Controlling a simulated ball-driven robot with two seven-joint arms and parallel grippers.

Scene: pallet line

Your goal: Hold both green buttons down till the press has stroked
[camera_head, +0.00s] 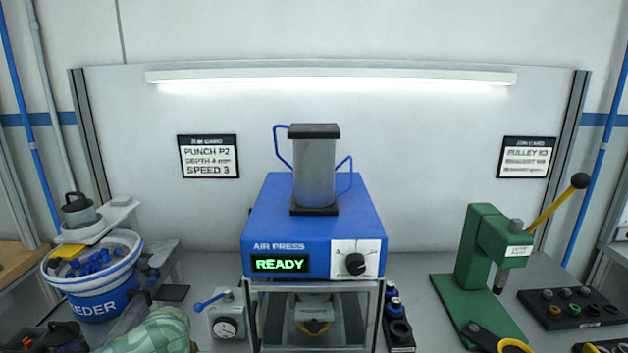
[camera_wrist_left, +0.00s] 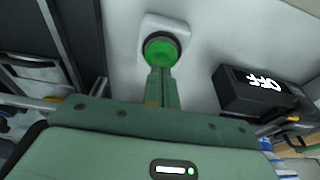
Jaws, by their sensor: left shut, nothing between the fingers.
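The blue air press (camera_head: 312,225) stands in the middle of the bench. Its display (camera_head: 280,264) reads READY in green. In the left wrist view a green button (camera_wrist_left: 161,47) in a dark ring sits on a white plate. My left gripper (camera_wrist_left: 161,73) is shut and empty, its fingertips at the button's near edge. I cannot tell whether they touch it. The second green button is not visible, and neither button can be made out in the head view. My right gripper is not in view.
A blue-and-white feeder bucket (camera_head: 92,280) stands left and a gauge with a blue lever (camera_head: 226,322) beside the press. A green hand press (camera_head: 488,262) and a dark tray of knobs (camera_head: 570,308) are right. A black box reading OFF (camera_wrist_left: 262,92) is near my left gripper.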

